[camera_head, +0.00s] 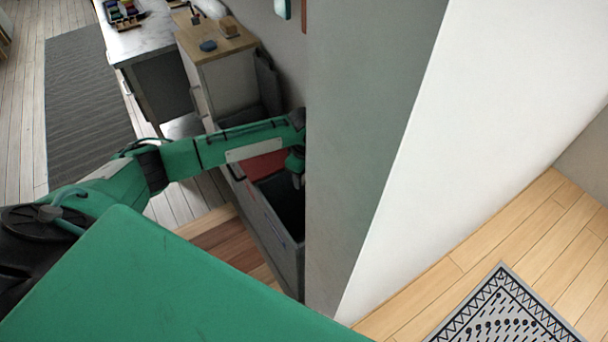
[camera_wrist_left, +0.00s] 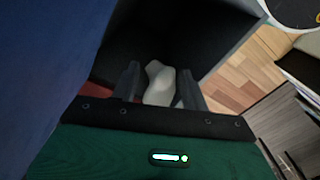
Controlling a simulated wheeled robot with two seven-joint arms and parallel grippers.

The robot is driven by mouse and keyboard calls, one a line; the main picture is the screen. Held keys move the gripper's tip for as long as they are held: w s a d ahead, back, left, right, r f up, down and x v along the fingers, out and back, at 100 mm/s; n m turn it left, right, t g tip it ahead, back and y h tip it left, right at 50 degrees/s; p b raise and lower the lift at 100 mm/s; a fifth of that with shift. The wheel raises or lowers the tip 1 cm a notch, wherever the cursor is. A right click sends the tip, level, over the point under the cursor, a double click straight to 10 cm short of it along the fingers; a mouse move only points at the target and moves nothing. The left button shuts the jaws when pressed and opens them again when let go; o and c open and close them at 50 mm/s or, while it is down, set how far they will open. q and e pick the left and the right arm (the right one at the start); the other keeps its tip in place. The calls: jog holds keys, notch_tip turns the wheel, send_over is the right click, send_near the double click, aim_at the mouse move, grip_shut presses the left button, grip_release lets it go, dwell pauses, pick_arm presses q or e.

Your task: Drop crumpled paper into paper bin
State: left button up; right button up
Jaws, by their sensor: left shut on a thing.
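The crumpled paper (camera_wrist_left: 158,84) is a pale whitish lump between the two dark fingers of my left gripper in the left wrist view. My left gripper (camera_head: 297,177) is shut on it, and in the head view it hangs over a grey open-topped bin (camera_head: 268,225) beside the wall. In the wrist view the bin's dark interior (camera_wrist_left: 180,35) lies beyond the paper. The wall's edge hides the right part of the bin in the head view. My right gripper is not in view.
A tall grey-and-white wall (camera_head: 375,120) stands directly right of the bin. A reddish thing (camera_head: 264,166) sits beside the bin's opening. A cabinet (camera_head: 222,75) and a desk (camera_head: 150,45) stand behind. A patterned rug (camera_head: 505,315) lies on wooden floor at right.

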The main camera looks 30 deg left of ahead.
pick_arm(q)
jog(key=shift+f, duration=0.15)
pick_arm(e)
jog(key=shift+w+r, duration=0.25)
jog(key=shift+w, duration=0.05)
pick_arm(q)
jog(key=o, duration=1)
notch_tip(320, 180, up, 14)
jog(key=shift+p, duration=0.4)
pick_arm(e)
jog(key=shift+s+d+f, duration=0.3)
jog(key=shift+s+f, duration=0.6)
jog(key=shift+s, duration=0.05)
pick_arm(q)
jog(key=shift+f, duration=0.1)
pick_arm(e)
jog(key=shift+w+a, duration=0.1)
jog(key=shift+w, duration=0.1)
